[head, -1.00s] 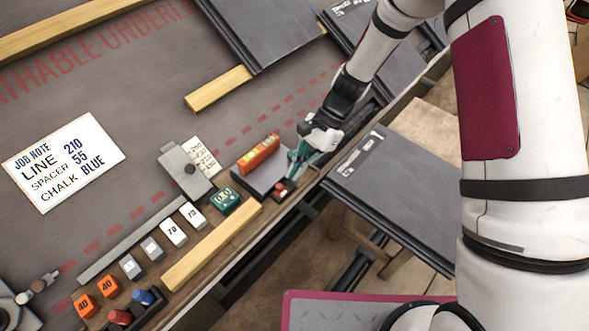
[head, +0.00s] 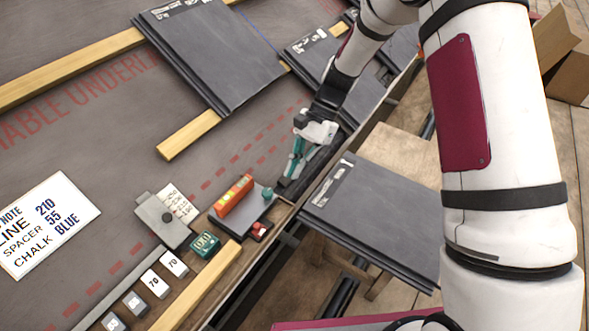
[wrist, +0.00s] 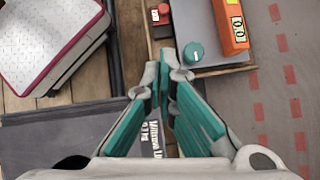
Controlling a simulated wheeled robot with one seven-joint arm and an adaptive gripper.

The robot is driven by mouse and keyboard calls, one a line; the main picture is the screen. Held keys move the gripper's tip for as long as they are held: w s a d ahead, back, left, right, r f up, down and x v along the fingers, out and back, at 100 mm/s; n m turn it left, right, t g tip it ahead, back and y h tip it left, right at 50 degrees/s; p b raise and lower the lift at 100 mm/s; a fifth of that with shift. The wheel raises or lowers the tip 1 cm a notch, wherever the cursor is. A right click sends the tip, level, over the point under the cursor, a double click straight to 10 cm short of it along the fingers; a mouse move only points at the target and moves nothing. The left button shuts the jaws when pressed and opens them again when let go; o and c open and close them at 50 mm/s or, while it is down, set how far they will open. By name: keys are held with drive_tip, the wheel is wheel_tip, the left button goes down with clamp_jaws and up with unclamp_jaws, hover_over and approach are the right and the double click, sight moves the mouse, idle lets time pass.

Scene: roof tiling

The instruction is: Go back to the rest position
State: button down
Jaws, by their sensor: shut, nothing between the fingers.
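My gripper (head: 290,176) hangs over the near edge of the work deck, just past a grey pad (head: 226,229), with its fingers pointing down. Its teal fingers are together and empty; in the wrist view the gripper (wrist: 167,72) shows its tips nearly meeting. On the pad lie an orange device (head: 234,195) with a digit display and a small teal round knob (head: 267,193). The knob also shows in the wrist view (wrist: 194,53), just ahead of the fingertips and apart from them.
A stack of dark slates (head: 385,210) stands right of the deck edge. Wooden battens (head: 200,133) and slates (head: 215,55) lie on the deck. A small red block (head: 260,230), a green counter (head: 205,244) and numbered blocks (head: 174,263) line the near side. A job note (head: 48,226) lies left.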

drive_tip(key=s+d+r+n+t+h, duration=0.1)
drive_tip(key=s+d+r+n, duration=0.25)
drive_tip(key=s+r, duration=0.45)
drive_tip(key=s+d+r+n+t+h, duration=0.15)
drive_tip(key=s+d+r, duration=0.3)
drive_tip(key=r, duration=0.85)
drive_tip(key=s+d+r+n+t+h, duration=0.15)
drive_tip(key=s+d, duration=0.25)
drive_tip(key=s, duration=0.6)
drive_tip(key=s+d+r+n+t+h, duration=0.1)
drive_tip(key=s+d+n+t, duration=0.2)
drive_tip(key=s, duration=0.7)
wheel_tip(320, 180, up, 25)
drive_tip(key=t+p, duration=0.2)
drive_tip(key=p, duration=2)
drive_tip(key=shift+d+f+p, duration=0.2)
drive_tip(key=shift+d+p, duration=0.15)
drive_tip(key=shift+d, duration=0.05)
